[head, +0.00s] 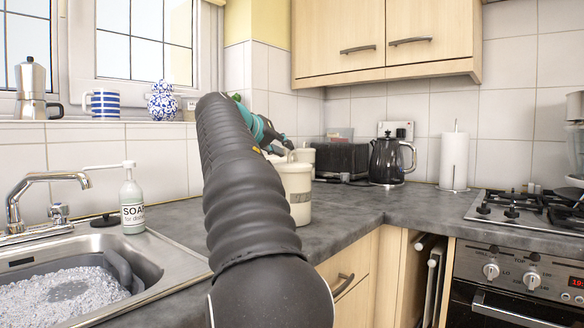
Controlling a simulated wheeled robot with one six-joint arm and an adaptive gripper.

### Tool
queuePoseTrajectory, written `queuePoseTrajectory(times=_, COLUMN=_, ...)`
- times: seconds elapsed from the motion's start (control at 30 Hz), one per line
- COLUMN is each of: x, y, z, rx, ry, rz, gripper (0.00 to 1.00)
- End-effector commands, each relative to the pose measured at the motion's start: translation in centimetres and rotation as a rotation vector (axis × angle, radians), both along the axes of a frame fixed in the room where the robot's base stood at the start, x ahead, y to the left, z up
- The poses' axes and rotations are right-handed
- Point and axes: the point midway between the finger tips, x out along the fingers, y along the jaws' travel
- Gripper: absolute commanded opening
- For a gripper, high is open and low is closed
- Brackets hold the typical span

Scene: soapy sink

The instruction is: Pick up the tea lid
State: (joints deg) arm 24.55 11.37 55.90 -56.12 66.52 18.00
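The sink (150,262), holding foamy water and a grey item, is at lower left. A soap bottle (133,203) stands on its edge. A black toaster (340,158), kettle (387,160) and paper roll (454,160) stand behind. The worktop right of the front canister is clear.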

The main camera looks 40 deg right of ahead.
Motion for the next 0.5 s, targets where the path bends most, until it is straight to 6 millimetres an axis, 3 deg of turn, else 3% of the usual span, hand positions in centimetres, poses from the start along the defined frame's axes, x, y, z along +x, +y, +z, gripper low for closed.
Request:
queuePoseTrajectory(times=0.23, x=0.5, y=-3.4, z=-1.1, rx=0.002, ry=0.002, rz=-0.004, gripper=0.2)
queuePoseTrajectory(times=0.5, x=0.7, y=-3.8, z=-1.3, rx=0.0, ry=0.0, rz=-0.001, gripper=0.2)
